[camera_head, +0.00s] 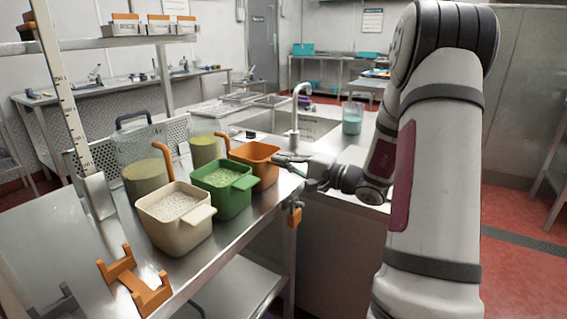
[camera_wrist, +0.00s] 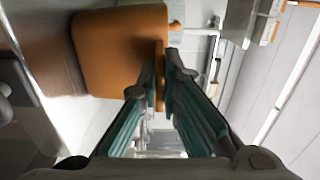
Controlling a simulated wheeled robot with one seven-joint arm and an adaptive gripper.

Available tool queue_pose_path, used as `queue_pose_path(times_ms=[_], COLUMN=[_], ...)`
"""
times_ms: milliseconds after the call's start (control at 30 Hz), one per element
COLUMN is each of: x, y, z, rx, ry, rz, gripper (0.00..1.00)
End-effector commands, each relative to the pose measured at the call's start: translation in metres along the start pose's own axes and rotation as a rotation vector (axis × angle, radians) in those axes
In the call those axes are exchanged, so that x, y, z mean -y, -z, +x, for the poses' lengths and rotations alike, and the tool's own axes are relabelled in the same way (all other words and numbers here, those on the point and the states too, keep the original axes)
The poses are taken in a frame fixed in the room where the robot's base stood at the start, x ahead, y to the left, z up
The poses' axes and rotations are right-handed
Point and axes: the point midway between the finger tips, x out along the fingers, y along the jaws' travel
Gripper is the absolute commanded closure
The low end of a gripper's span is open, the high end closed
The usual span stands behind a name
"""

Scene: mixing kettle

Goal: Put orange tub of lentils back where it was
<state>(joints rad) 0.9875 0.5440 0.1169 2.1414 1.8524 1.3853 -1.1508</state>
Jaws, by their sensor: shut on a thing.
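The orange tub (camera_head: 256,164) stands at the right end of a row of tubs on the steel counter, beside the green tub. Its handle side faces my gripper (camera_head: 283,161), which reaches in from the right. In the wrist view the orange tub (camera_wrist: 122,52) fills the upper left, and its handle (camera_wrist: 159,75) lies between the fingertips. My gripper (camera_wrist: 162,75) is shut on that handle. The tub looks upright in the head view. Whether its base touches the counter is hidden by the green tub. Its contents are hard to make out.
The green tub (camera_head: 222,187) and a cream tub (camera_head: 175,216) stand to the left. Clear containers (camera_head: 146,165) stand behind them. An orange bracket (camera_head: 134,281) lies at the front left. A sink with a faucet (camera_head: 296,105) is behind, with a clear jug (camera_head: 352,118) on the right.

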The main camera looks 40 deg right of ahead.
Motion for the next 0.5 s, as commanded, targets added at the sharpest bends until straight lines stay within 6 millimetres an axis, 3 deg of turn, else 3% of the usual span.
queue_pose_path(times_ms=[233,333,500], x=[-0.0031,-0.0026,-0.0023], y=[0.0003,0.0002,0.0002], z=[0.0001,-0.0002,-0.0002], rx=[0.0,0.0,0.0], ry=[0.0,-0.001,-0.001], rz=[0.0,0.0,0.0], gripper=[1.0,0.76,0.74])
